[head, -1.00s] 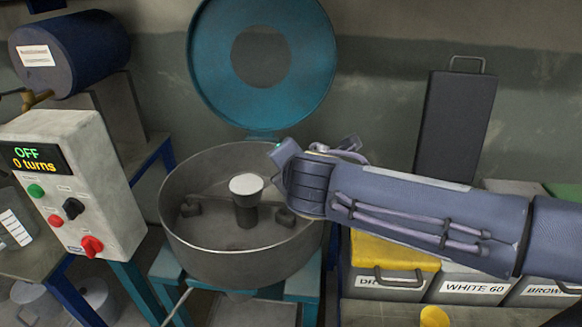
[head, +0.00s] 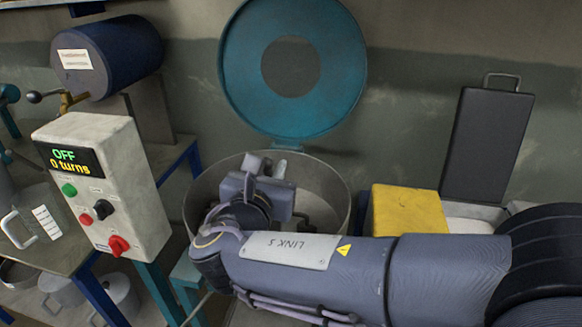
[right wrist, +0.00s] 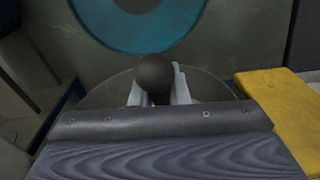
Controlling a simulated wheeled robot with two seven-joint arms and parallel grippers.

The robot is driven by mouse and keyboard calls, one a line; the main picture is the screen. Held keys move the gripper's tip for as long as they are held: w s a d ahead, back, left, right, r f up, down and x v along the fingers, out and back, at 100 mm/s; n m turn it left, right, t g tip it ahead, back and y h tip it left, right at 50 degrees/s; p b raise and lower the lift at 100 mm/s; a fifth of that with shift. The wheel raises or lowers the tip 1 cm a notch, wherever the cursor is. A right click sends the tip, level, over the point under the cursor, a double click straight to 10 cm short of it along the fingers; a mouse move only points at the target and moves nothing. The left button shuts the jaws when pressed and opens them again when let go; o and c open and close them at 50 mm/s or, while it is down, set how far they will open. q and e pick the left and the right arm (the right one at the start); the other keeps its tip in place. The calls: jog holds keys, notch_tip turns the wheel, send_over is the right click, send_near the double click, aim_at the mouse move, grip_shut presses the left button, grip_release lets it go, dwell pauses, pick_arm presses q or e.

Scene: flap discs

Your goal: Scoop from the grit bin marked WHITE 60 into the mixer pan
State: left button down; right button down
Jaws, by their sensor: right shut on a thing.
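The mixer pan (head: 325,185) is a round grey metal tub at the centre of the head view, partly covered by my right arm. My right gripper (head: 266,168) is over the pan. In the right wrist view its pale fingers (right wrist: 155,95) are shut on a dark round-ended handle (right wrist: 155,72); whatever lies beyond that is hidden. The open bin (head: 465,225), with pale grit in it and its dark lid (head: 487,145) raised, stands at the right. Its front is behind my arm; earlier the WHITE 60 label showed there. My left gripper is out of view.
The pan's teal ring-shaped lid (head: 335,70) stands raised behind it. A yellow-topped bin (head: 408,208) stands between pan and open bin. The control box (head: 100,185) reads OFF, 0 turns. A jug (head: 35,228) and a blue drum (head: 108,58) are at left.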

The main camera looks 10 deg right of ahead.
jog(key=s+a+f+n+t+p, duration=0.1)
jog(key=s+a+n+t+p, duration=0.1)
jog(key=a+n+t+p, duration=0.3)
jog(key=shift+s+a+f+n+y, duration=0.2)
jog(key=shift+a+f+n+y, duration=0.15)
jog(key=shift+a+n, duration=1.9)
